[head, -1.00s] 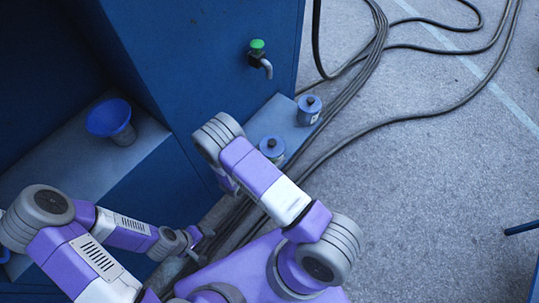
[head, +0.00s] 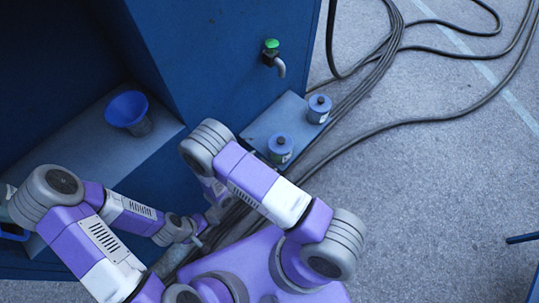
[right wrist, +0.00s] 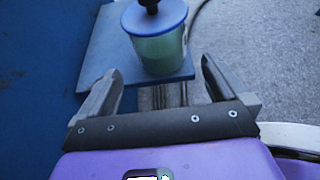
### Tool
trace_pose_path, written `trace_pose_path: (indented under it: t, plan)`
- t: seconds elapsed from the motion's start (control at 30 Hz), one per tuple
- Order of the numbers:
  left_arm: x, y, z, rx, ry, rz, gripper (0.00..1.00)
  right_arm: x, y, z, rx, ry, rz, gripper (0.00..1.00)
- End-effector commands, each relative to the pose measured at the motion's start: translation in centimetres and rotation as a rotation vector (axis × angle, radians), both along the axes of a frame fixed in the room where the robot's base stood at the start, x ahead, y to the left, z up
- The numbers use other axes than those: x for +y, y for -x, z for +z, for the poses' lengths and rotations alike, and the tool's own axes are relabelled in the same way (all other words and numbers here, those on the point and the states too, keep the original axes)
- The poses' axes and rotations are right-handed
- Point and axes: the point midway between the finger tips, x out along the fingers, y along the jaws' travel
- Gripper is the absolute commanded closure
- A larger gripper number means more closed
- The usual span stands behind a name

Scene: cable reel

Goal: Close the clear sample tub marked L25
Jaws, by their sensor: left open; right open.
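Two clear tubs with blue lids and black knobs stand on a blue shelf plate: a near tub (head: 281,149) and a far tub (head: 319,109). I cannot read L25 on either. The right wrist view shows one tub (right wrist: 163,48) with greenish contents. Its lid (right wrist: 153,17) sits on top; I cannot tell whether it is fully seated. My right gripper (right wrist: 160,70) is open and empty, with the tub beyond its fingertips. In the head view it is mostly hidden by its own arm. My left gripper (head: 199,229) is open, low beside the blue cabinet, away from the tubs.
The plate (head: 262,126) juts from the blue cabinet (head: 225,60). Above it are a green button (head: 271,44) and a bent grey spout (head: 280,66). A blue funnel (head: 127,109) stands on a ledge at left.

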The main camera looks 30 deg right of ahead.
Motion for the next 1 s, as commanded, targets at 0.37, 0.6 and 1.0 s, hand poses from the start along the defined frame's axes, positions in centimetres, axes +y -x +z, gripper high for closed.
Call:
trace_pose_path:
  t: [0.37,0.6,1.0]
  plan:
    - [0.0,0.0,0.4,0.0,0.0,0.0,0.38,1.5,0.6,0.6,0.0,0.0,0.0,0.0]
    - [0.0,0.0,0.4,0.0,0.0,0.0,0.38,1.5,0.6,0.6,0.0,0.0,0.0,0.0]
    - [0.0,0.0,1.0,0.0,0.0,0.0,0.38,0.0,3.5,-0.3,0.074,-0.092,-0.141,0.0]
